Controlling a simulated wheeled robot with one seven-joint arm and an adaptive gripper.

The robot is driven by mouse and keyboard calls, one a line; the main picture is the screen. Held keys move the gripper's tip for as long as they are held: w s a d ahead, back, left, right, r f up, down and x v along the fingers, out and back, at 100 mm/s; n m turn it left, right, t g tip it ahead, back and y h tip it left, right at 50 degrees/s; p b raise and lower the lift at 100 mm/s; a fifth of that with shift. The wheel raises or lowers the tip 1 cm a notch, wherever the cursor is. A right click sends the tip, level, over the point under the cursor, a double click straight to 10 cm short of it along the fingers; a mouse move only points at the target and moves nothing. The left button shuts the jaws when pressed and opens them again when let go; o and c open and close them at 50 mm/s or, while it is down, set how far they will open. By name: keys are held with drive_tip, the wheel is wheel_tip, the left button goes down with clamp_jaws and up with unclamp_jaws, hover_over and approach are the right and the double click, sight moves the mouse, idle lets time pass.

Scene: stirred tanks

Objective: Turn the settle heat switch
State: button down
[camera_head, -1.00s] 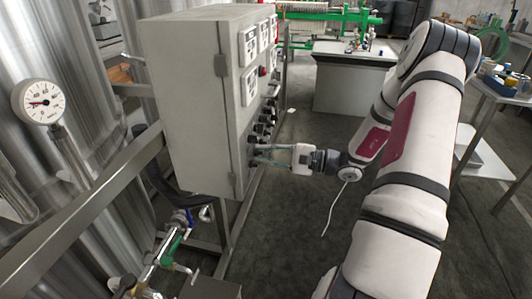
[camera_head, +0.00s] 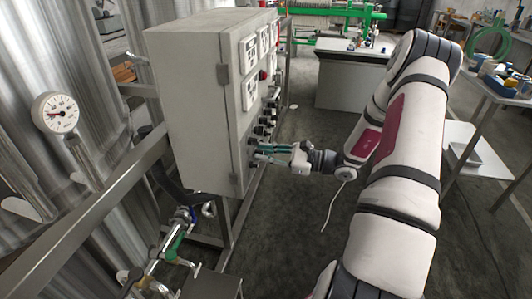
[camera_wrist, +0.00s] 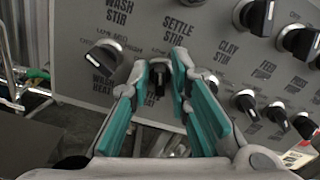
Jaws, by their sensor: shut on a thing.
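The settle heat switch (camera_wrist: 158,77) is a black knob with a silver collar in the wrist view, below the SETTLE STIR label. Its handle stands roughly vertical in the picture. In the head view my gripper (camera_head: 257,153) reaches from the right to the front of the grey control cabinet (camera_head: 195,100). The knob is too small to make out there.
The wash heat knob (camera_wrist: 104,54) is close on the left of my fingers. More black knobs (camera_wrist: 247,103) lie to the right. A pressure gauge (camera_head: 55,112) and pipes with a green valve (camera_head: 174,245) are at the left. The floor (camera_head: 285,235) below is clear.

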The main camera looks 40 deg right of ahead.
idle(0.4)
drive_tip(key=c, duration=1.7)
unclamp_jaws()
drive_tip(key=v, duration=1.2)
